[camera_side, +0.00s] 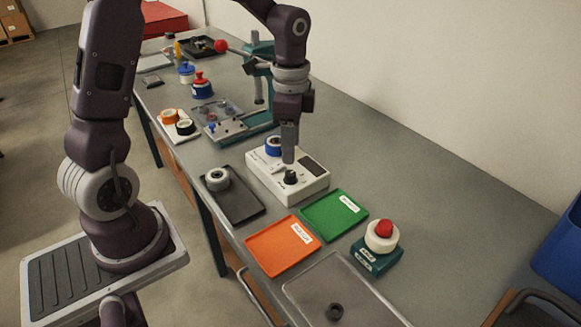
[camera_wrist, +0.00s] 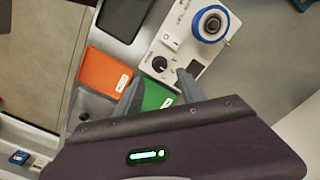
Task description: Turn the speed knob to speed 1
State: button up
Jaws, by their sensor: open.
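The speed knob (camera_side: 291,177) is small, black and round, on top of a white control box (camera_side: 258,180). In the wrist view the knob (camera_wrist: 159,64) sits beside printed marks too small to read. My gripper (camera_side: 288,158) points down just above the knob in the side view. In the wrist view its two fingers (camera_wrist: 158,87) are apart, with nothing between them, and the knob shows just beyond the gap. The gripper appears not to touch the knob. The knob's pointer direction is not clear.
The box also carries a blue-rimmed white spool (camera_side: 273,146), a light switch (camera_wrist: 171,42) and a dark panel (camera_side: 313,166). Around it lie a black tray (camera_side: 246,205), an orange tray (camera_side: 275,255), a green tray (camera_side: 335,220) and a red button on a green base (camera_side: 374,261).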

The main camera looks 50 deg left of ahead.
aim_at(290, 173)
notch_tip(290, 173, down, 7)
jog(key=shift+r, duration=0.1)
grip_shut()
